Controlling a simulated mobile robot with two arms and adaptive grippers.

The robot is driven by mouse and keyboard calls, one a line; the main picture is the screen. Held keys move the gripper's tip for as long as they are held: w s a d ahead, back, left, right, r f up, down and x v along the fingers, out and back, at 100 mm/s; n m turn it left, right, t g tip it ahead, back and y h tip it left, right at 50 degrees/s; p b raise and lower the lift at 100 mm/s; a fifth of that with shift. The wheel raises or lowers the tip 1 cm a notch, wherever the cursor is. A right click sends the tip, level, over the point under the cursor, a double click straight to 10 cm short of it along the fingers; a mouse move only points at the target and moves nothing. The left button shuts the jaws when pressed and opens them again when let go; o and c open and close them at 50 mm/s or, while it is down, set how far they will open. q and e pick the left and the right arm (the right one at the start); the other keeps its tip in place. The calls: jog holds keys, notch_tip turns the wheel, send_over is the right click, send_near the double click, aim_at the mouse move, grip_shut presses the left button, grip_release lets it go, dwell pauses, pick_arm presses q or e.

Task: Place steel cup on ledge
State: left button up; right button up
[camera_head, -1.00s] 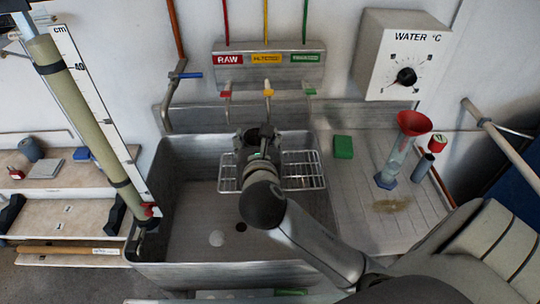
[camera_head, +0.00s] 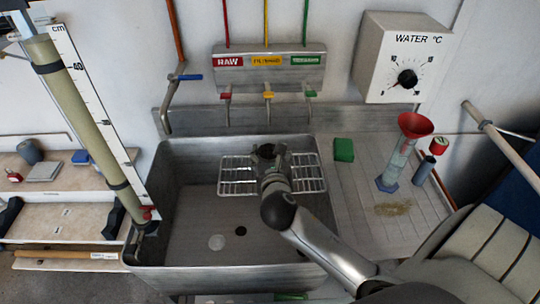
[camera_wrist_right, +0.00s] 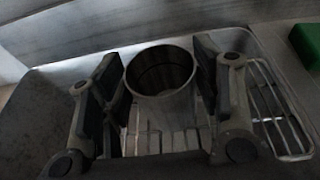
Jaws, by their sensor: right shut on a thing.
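My right gripper (camera_head: 270,160) is over the sink, in front of the taps. In the right wrist view its two fingers (camera_wrist_right: 160,90) are shut on the steel cup (camera_wrist_right: 160,72), one on each side. The cup is upright with its round opening facing up, and looks empty. In the head view only the dark rim of the cup (camera_head: 264,150) shows at the gripper's tip. A wire rack (camera_head: 236,178) spans the sink below the cup; I cannot tell whether they touch. The steel back ledge of the sink (camera_head: 200,122) runs along the wall. My left gripper is out of view.
Red, yellow and green taps (camera_head: 268,95) hang above the sink (camera_head: 190,215). A green sponge (camera_head: 344,150) lies on the drainboard (camera_head: 385,225) to the right. A red funnel (camera_head: 415,125) stands in a glass cylinder. A tall measuring tube (camera_head: 85,120) leans at the left.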

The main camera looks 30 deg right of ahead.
jog(key=o, duration=1.4)
jog(key=shift+f, duration=0.15)
jog(key=shift+o, duration=0.2)
jog(key=v, duration=1.2)
jog(key=shift+a, duration=0.15)
